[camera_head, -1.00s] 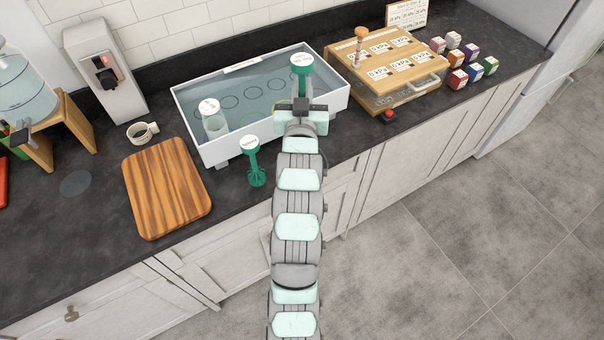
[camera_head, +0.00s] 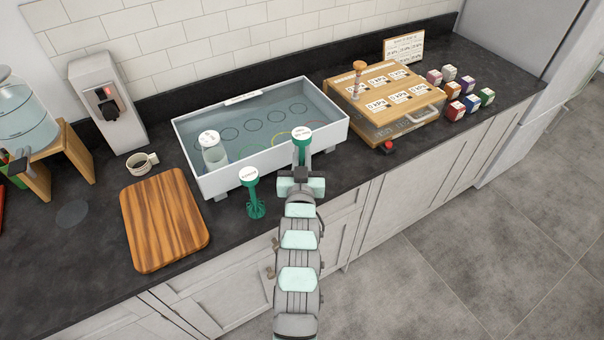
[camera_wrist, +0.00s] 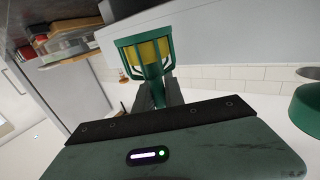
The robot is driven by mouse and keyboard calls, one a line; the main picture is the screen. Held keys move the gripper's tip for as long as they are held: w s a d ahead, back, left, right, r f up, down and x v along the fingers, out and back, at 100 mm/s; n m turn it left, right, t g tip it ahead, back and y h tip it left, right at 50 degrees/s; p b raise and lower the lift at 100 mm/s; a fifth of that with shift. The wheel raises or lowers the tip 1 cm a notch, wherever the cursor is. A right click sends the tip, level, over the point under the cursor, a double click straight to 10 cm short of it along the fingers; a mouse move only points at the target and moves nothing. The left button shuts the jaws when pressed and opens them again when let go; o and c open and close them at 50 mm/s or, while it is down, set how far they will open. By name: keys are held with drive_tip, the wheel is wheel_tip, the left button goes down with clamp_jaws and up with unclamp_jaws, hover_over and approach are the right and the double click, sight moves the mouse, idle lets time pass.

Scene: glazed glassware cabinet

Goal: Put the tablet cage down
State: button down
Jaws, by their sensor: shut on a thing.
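The tablet cage (camera_head: 302,136) is green with a white round top. My gripper (camera_head: 301,174) is shut on it, at the front wall of the water tray (camera_head: 246,163). How high it is above the counter I cannot tell. In the wrist view the cage (camera_wrist: 148,52) shows green bars around something yellow, and my gripper (camera_wrist: 158,92) is at its stem. A second green cage (camera_head: 254,200) with a white top stands on the dark counter to the left of my gripper.
The tray holds water, ring marks and a white-lidded jar (camera_head: 213,150). A wooden board (camera_head: 163,220) lies to the left, with a mug (camera_head: 141,163) behind it. A wooden case (camera_head: 385,95), a red button (camera_head: 388,147) and several small boxes (camera_head: 455,110) are to the right.

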drive_tip(key=shift+f, duration=3.8)
drive_tip(key=shift+f, duration=0.1)
drive_tip(key=shift+f, duration=0.15)
drive_tip(key=c, duration=1.4)
unclamp_jaws()
